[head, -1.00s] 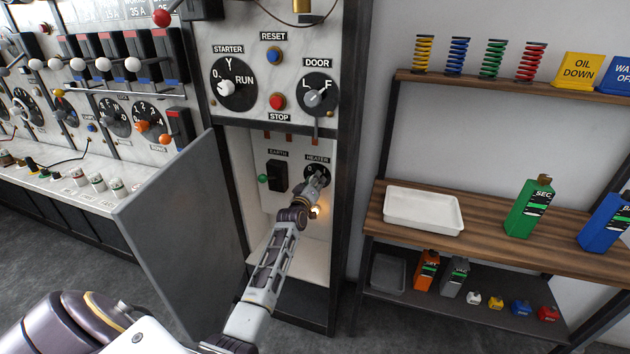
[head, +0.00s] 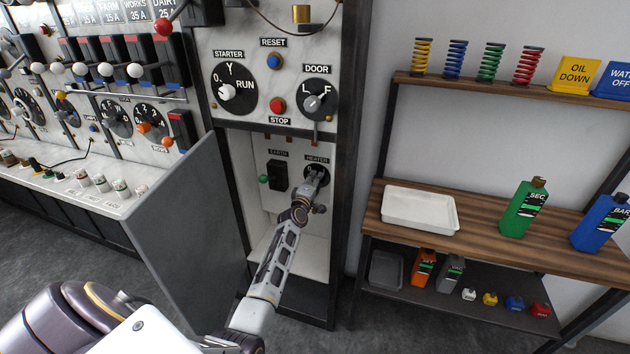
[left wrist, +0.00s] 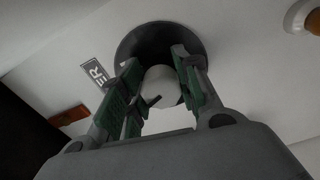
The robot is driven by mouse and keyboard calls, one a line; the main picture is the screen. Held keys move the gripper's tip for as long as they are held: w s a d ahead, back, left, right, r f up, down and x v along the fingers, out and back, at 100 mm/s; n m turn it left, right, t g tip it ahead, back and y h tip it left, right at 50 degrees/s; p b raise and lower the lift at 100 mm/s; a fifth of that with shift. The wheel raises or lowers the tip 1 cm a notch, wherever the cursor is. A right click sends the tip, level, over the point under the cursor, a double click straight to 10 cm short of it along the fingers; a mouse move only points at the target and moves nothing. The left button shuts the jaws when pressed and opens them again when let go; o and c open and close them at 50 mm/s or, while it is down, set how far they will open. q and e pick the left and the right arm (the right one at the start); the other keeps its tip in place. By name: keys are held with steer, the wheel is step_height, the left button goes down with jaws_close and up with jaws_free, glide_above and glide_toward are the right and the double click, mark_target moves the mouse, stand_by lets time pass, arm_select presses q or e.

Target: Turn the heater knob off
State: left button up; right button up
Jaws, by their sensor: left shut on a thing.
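The heater knob is a pale round knob (left wrist: 160,86) on a black round dial (left wrist: 138,42) in the left wrist view. In the head view the black dial (head: 317,168) sits under the HEATER label inside the open cabinet. My left gripper (head: 313,180) reaches into the cabinet and covers most of the knob. In the left wrist view its fingers (left wrist: 158,90) are on both sides of the knob, shut on it. A small lamp (head: 320,209) below the dial is unlit. My right gripper is out of view.
The open grey cabinet door (head: 180,235) stands left of my arm. The EARTH switch (head: 278,175) with a green knob is left of the heater dial. The cabinet's dark right post (head: 345,200) is close by. A wooden shelf (head: 480,240) with bottles stands further right.

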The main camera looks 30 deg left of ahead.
arm_select(q)
steer(key=n, duration=0.3)
steer(key=shift+n, duration=0.4)
steer(key=shift+n+p, duration=0.3)
steer(key=shift+n, duration=0.1)
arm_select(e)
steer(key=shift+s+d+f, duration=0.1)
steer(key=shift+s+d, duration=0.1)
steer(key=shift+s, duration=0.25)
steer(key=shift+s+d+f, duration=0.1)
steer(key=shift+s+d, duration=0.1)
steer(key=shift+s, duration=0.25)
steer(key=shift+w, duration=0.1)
arm_select(q)
steer(key=o, duration=1)
steer(key=shift+r, duration=0.1)
steer(key=shift+s+d, duration=0.1)
steer(key=shift+s, duration=0.4)
steer(key=shift+v, duration=3.25)
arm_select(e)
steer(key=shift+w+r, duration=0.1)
